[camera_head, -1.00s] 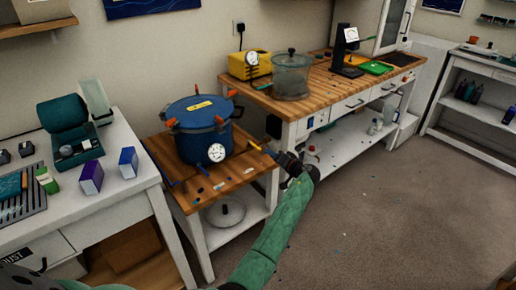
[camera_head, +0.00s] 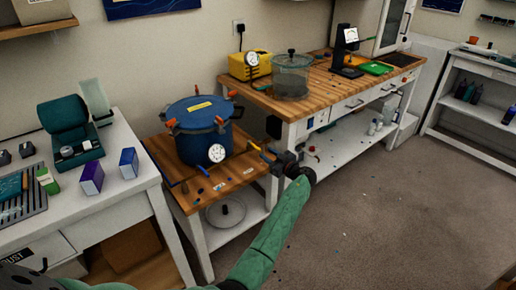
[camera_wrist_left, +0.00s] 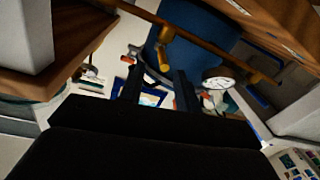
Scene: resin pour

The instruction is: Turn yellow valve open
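The yellow valve (camera_head: 255,147) is a small lever at the right side of the blue pressure pot (camera_head: 205,143), over the wooden cart top. My left gripper (camera_head: 275,158) is just right of it. In the left wrist view, the yellow lever (camera_wrist_left: 164,50) hangs from a brass pipe (camera_wrist_left: 205,42), in line with the gap between the two dark fingers of my left gripper (camera_wrist_left: 157,85). The fingers are open, with nothing visibly held between them. Whether they touch the lever is unclear.
The pot has orange clamps and a white gauge (camera_head: 217,153). A wooden bench (camera_head: 315,88) stands behind my left gripper, with a glass chamber (camera_head: 291,75) on it. A white table (camera_head: 130,180) with small boxes is at left.

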